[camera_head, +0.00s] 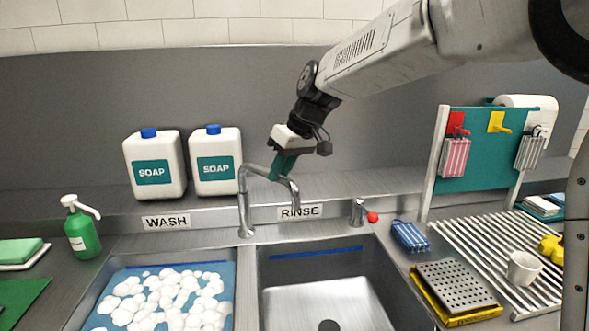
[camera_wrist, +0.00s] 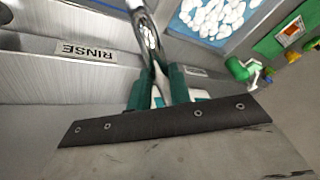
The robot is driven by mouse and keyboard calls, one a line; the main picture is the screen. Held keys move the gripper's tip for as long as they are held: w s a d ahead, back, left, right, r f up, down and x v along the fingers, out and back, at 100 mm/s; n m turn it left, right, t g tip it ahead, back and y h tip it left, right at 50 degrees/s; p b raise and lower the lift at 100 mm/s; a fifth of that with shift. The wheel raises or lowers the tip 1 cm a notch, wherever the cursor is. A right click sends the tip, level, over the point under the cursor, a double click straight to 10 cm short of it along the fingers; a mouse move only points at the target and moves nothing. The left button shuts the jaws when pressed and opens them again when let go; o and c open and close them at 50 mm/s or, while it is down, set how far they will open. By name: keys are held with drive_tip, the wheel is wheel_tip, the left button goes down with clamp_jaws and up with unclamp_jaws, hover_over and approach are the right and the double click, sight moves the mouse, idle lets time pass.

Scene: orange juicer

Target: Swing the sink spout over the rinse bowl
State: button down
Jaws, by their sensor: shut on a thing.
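The sink spout (camera_head: 243,205) is a bent metal tube rising from the ledge between the two basins. Its free end reaches right, in front of the RINSE label, over the back edge of the rinse bowl (camera_head: 325,303). My gripper (camera_head: 281,170) comes from above with its green fingers shut on the spout's upper arm. In the wrist view, the spout (camera_wrist: 148,40) runs between the green fingers (camera_wrist: 160,88). The wash bowl (camera_head: 165,298), left of the rinse bowl, holds blue water and white foam. The rinse bowl is empty, with a dark drain.
Two white soap jugs (camera_head: 155,165) stand behind the spout at left. A tap knob with a red tip (camera_head: 360,212) is right of the spout. A blue sponge (camera_head: 410,236), a grater (camera_head: 457,286) and a ribbed drainer (camera_head: 500,250) lie at right. A teal rack (camera_head: 490,155) stands behind.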

idle(0.3)
drive_tip(key=c, duration=1.3)
unclamp_jaws()
drive_tip(key=shift+w+d, duration=0.1)
drive_tip(key=v, duration=0.7)
drive_tip(key=shift+r, duration=0.35)
drive_tip(key=shift+d, duration=0.15)
drive_tip(key=s+d+f+m+h, duration=0.1)
drive_tip(key=s+d+f+m, duration=0.2)
drive_tip(key=s+d, duration=0.4)
drive_tip(key=s+d+f+m+h, duration=0.2)
drive_tip(key=s+d+f, duration=0.3)
drive_tip(key=s, duration=1.1)
drive_tip(key=s+d+f+m+h, duration=0.1)
drive_tip(key=s+d+f+m, duration=0.2)
drive_tip(key=s+d, duration=0.7)
drive_tip(key=shift+s+f+m+h, duration=0.3)
drive_tip(key=shift+s+f+h, duration=0.1)
drive_tip(key=shift+s, duration=0.85)
